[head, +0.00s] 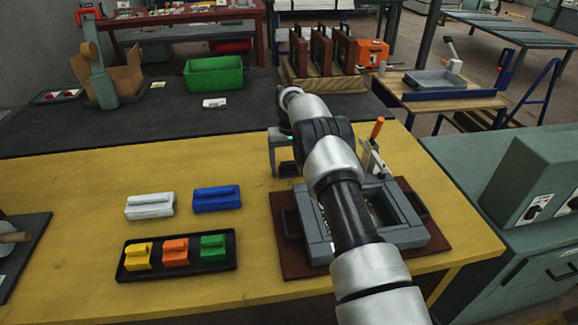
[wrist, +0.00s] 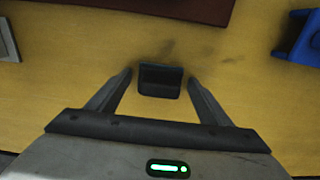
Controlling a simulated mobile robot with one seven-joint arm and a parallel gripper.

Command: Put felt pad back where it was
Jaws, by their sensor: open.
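A small dark block (wrist: 160,82), which I take to be the felt pad, sits on the yellow tabletop in the wrist view. My gripper (wrist: 159,77) is open, with one finger on each side of the block and a gap showing on both sides. In the head view my gripper (head: 284,165) is low over the table behind the grey frame (head: 318,243), and my arm hides part of it. The frame lies on a brown board (head: 291,263); my arm covers much of its inside.
A black tray (head: 178,275) holds yellow, orange and green handled blocks. White (head: 150,206) and blue (head: 217,200) blocks lie behind it. A toggle clamp with an orange handle (head: 377,128) stands at the frame's far side. The yellow table is bare between the blocks and the dark mat.

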